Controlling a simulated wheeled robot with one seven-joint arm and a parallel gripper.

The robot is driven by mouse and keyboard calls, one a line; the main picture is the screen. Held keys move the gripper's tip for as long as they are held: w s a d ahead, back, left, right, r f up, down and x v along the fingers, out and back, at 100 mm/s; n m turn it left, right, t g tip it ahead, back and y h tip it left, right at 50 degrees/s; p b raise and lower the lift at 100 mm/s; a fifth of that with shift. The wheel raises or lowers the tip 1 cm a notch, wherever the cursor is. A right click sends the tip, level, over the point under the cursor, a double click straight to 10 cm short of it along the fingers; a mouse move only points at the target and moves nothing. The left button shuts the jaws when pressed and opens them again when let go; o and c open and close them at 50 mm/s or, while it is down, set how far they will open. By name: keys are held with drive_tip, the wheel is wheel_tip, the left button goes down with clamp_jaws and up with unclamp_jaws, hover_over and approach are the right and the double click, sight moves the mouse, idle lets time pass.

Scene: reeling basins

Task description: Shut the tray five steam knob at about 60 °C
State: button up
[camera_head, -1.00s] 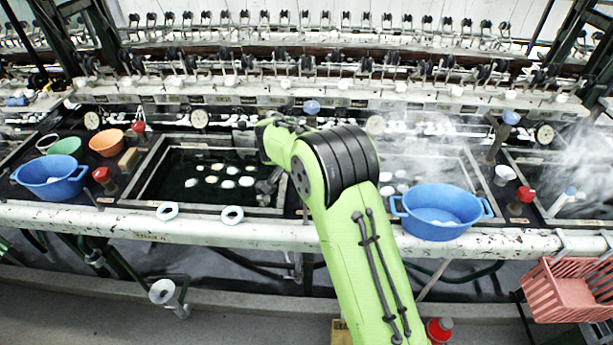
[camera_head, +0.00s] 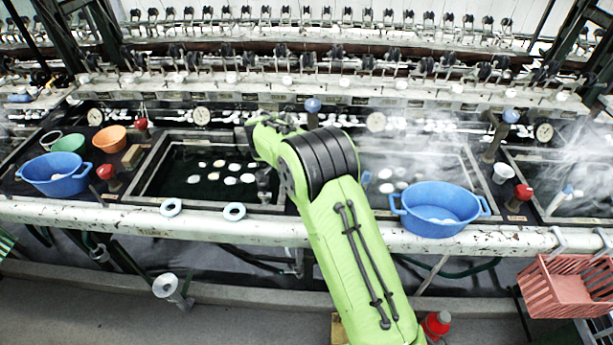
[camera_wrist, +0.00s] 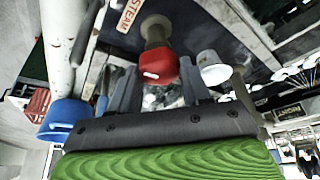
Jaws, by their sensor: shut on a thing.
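A red knob (camera_wrist: 158,64) on a brownish stem stands between the two dark fingers of my gripper (camera_wrist: 157,76) in the wrist view. The gripper is shut on this knob. A STEAM plate (camera_wrist: 131,14) lies beside the stem, seen upside down. In the head view my green arm hides this knob, and only a grey part of my wrist shows beside the arm, over the right edge of the middle basin (camera_head: 150,165). Dial gauges stand behind the basins, one at left (camera_head: 201,115) and one right of my arm (camera_head: 375,121). Their readings are too small to tell.
A white cup (camera_wrist: 213,68) stands close beside the gripper. A blue tub (camera_head: 440,208) sits right of my arm on the front ledge. Other red knobs stand at left (camera_head: 105,172) and right (camera_head: 524,192). Steam drifts over the right basins. A pink crate (camera_head: 565,285) hangs at right.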

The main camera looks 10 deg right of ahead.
drive_tip(key=o, duration=1.1)
drive_tip(key=shift+c, duration=0.2)
drive_tip(key=p+v, duration=0.4)
drive_tip(key=v, duration=1.1)
drive_tip(key=shift+r, duration=0.35)
drive_tip(key=shift+a, duration=0.15)
